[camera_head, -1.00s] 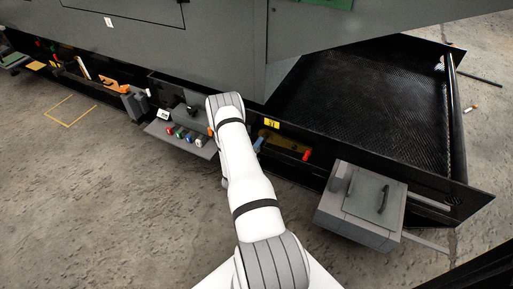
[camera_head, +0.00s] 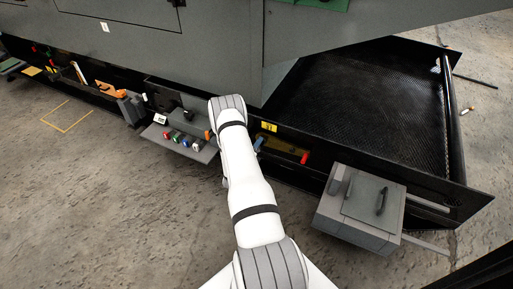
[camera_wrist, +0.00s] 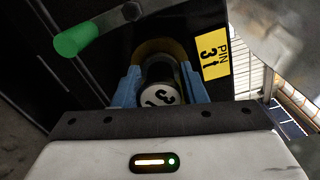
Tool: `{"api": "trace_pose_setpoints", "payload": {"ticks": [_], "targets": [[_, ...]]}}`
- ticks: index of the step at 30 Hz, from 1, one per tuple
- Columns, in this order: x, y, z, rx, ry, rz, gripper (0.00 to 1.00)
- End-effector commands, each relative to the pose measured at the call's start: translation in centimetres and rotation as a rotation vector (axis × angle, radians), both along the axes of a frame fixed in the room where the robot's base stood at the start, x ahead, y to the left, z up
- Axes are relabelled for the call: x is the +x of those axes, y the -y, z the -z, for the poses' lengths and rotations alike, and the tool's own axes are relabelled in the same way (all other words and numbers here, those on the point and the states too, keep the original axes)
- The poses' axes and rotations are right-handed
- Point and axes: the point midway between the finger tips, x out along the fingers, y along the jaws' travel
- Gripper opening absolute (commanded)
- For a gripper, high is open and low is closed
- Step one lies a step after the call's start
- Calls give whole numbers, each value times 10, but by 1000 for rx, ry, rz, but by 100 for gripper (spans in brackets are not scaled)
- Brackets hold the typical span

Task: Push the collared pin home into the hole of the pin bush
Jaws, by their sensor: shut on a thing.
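In the wrist view my gripper (camera_wrist: 164,92) has its two blue fingers shut on the collared pin (camera_wrist: 158,95), one on each side. The pin is dark and round, and its white end face with black marks points at the camera. Behind it a brass-yellow ring, the pin bush (camera_wrist: 160,48), shows against a dark panel. The pin hides most of the bush and its hole, so I cannot tell how deep the pin sits. In the head view my arm hides most of the gripper; a bit of blue finger (camera_head: 258,144) shows beside it.
A yellow PIN 3 label (camera_wrist: 213,52) is right of the bush. A green-ended lever (camera_wrist: 82,38) stands out at upper left. In the head view, a shelf with coloured knobs (camera_head: 180,140) is left of my arm and a grey box (camera_head: 360,208) is to the right.

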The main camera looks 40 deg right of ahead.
Motion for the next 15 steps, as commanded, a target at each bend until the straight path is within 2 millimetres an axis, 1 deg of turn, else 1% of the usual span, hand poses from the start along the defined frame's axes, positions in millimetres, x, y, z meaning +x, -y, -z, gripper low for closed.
{"api": "trace_pose_setpoints", "payload": {"ticks": [8,9,15], "targets": [[3,6,-1,-3,1,-1,0],[3,6,-1,-3,1,-1,41],[3,6,-1,-2,1,-1,57]]}}
